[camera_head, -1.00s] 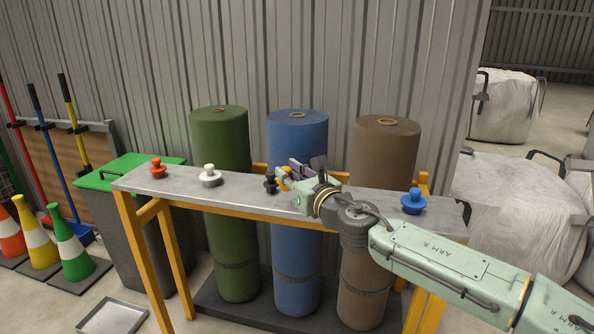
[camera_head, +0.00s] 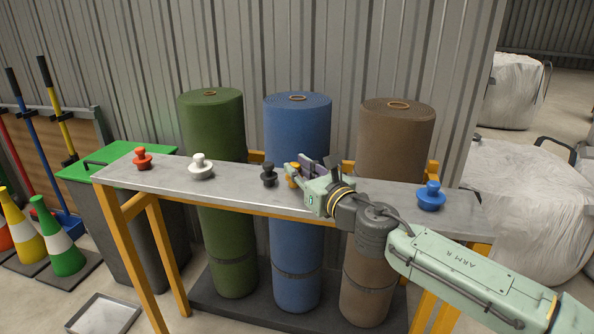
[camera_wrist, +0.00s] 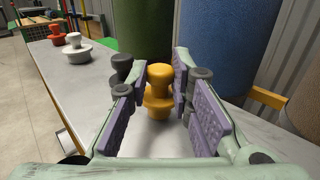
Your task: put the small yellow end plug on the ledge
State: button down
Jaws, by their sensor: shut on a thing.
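The small yellow end plug (camera_head: 292,173) is between the fingers of my gripper (camera_head: 308,170), over the grey metal ledge (camera_head: 236,182). In the wrist view the yellow plug (camera_wrist: 158,88) looks upright, with a knob on top and a wider base. My gripper (camera_wrist: 158,95) is shut on it, a purple-padded finger on each side. I cannot tell whether the plug's base touches the ledge. The head view shows only a small part of the plug beside the fingers.
A black plug (camera_head: 269,175) stands close to the left of my gripper. A white plug (camera_head: 201,167) and a red plug (camera_head: 142,159) stand further left, a blue plug (camera_head: 431,197) to the right. Green, blue and brown rolls (camera_head: 297,120) stand behind the ledge.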

jog(key=shift+f, duration=0.15)
jog(key=c, duration=1.9)
grip_release()
jog(key=shift+f, duration=0.1)
jog(key=o, duration=0.5)
jog(key=shift+c, duration=0.2)
jog(key=shift+r, duration=0.35)
jog(key=b+v, duration=0.1)
jog(key=v, duration=1.1)
jog(key=shift+f+b, duration=0.15)
jog(key=shift+b, duration=0.2)
